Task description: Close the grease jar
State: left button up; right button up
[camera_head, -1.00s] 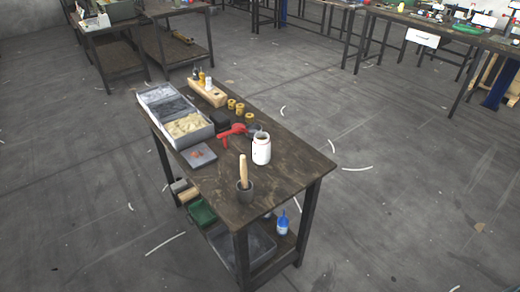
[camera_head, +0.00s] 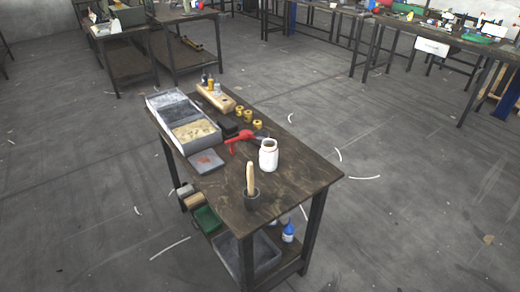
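A white jar (camera_head: 268,157), which looks like the grease jar, stands upright on the dark wooden table (camera_head: 290,186) near its right edge. Its mouth faces up and looks open, with a dark yellowish inside. I cannot make out a separate lid for it. A flat grey square plate (camera_head: 206,162) with a reddish patch lies to the left of the jar. Neither of my grippers is in view.
A red-handled tool (camera_head: 240,138) lies close behind the jar. A compartment tray (camera_head: 184,119), wooden block (camera_head: 216,97) and yellow rings (camera_head: 248,117) fill the back. Floor around is mostly clear.

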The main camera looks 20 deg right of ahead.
aim_at(269, 151)
jog(key=i+j+z, duration=0.3)
jog(key=i+j, duration=0.2)
jog(key=i+j+z, duration=0.1)
jog(key=j, duration=0.35)
jog(key=i+j+z, duration=0.15)
jog(key=i+j, duration=0.15)
jog(key=i+j+z, duration=0.15)
jog(key=j, duration=0.25)
jog(key=i+j+z, duration=0.15)
jog(key=j, duration=0.25)
jog(key=i+j+z, duration=0.1)
jog(key=j, duration=0.3)
jog(key=i+j+z, duration=0.15)
jog(key=j, duration=0.3)
jog(key=i, duration=0.1)
